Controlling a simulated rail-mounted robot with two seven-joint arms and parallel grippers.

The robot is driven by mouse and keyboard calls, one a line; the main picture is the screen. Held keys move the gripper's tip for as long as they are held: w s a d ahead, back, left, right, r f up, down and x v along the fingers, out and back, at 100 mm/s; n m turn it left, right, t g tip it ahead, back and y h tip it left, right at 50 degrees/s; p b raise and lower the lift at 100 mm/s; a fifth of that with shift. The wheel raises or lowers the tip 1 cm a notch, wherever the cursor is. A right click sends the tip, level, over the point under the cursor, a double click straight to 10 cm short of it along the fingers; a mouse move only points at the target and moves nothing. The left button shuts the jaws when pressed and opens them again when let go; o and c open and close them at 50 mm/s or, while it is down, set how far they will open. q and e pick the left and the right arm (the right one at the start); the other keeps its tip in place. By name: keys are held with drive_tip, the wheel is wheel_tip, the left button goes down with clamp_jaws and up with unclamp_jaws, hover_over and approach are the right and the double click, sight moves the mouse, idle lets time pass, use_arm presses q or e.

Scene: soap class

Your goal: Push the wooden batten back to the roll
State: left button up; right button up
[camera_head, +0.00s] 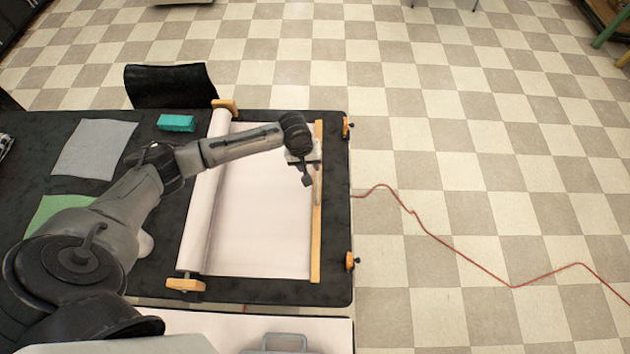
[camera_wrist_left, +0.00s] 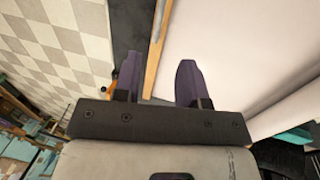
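The wooden batten (camera_head: 316,245) is a long thin strip along the right edge of a pale sheet (camera_head: 258,225) on the black table. The white roll (camera_head: 203,200) lies along the sheet's left side, well apart from the batten. My left gripper (camera_head: 308,180) is over the sheet's right edge, beside the batten. In the left wrist view, my left gripper (camera_wrist_left: 159,60) is open, its two dark fingers apart. My right gripper is not in view.
Orange clamps (camera_head: 348,261) sit at the table's right edge. Wooden brackets (camera_head: 186,285) stand at the roll's ends. A teal block (camera_head: 176,123), a grey cloth (camera_head: 95,150) and a green cloth (camera_head: 60,207) lie left of the roll. The sheet between batten and roll is bare.

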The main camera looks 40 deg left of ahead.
sight(317, 184)
use_arm(q)
drive_tip(key=f, duration=0.3)
drive_tip(key=w+d+f+b, duration=0.1)
drive_tip(key=f, duration=0.6)
drive_tip(key=shift+w+d+f+b, duration=0.2)
drive_tip(key=shift+d+f+b, duration=0.1)
drive_tip(key=shift+b, duration=0.1)
drive_tip(key=shift+f, duration=0.4)
clamp_jaws()
